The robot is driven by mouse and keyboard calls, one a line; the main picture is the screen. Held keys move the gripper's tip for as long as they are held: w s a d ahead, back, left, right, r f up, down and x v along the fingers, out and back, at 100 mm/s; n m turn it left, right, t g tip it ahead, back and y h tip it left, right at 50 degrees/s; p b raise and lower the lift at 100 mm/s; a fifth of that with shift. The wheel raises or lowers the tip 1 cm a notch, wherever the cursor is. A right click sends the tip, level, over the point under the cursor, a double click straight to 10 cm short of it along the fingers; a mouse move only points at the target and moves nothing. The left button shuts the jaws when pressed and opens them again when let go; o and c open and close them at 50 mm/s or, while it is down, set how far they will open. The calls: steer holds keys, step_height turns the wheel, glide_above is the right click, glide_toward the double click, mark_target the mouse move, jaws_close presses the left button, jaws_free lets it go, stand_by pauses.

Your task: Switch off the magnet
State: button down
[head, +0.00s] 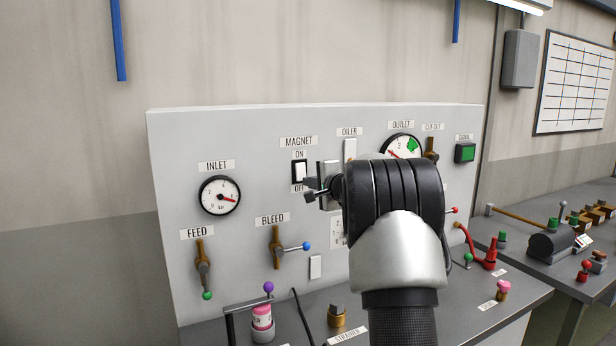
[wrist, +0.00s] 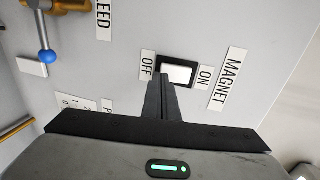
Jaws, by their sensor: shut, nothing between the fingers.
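The magnet switch (head: 299,172) is a white rocker in a black frame on the grey panel, with the ON label above and the OFF label below. It also shows in the wrist view (wrist: 179,73), with the OFF label to its left and ON to its right. My gripper (head: 308,190) is shut and empty, its fingertips close to the OFF end of the switch. In the wrist view the fingertips (wrist: 158,78) overlap the switch's near OFF-side corner. I cannot tell whether they touch it, nor clearly which way the rocker is tipped.
The bleed lever (head: 290,247) with a blue knob sits below the switch, and the feed lever (head: 203,268) lies lower left. The inlet gauge (head: 220,195) is to the left. My arm covers part of the panel right of the switch.

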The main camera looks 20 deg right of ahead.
steer(key=shift+w+f, duration=0.15)
steer(key=shift+w, duration=0.5)
steer(key=shift+f, duration=0.1)
steer(key=f+b, duration=0.1)
steer(key=b, duration=0.2)
steer(key=shift+w, duration=0.15)
steer(key=shift+w+t+b, duration=0.1)
steer(key=shift+t+b, duration=0.2)
steer(key=shift+b, duration=0.65)
steer(key=shift+r+p, duration=0.35)
steer(key=shift+r, duration=0.1)
steer(key=shift+f, duration=0.1)
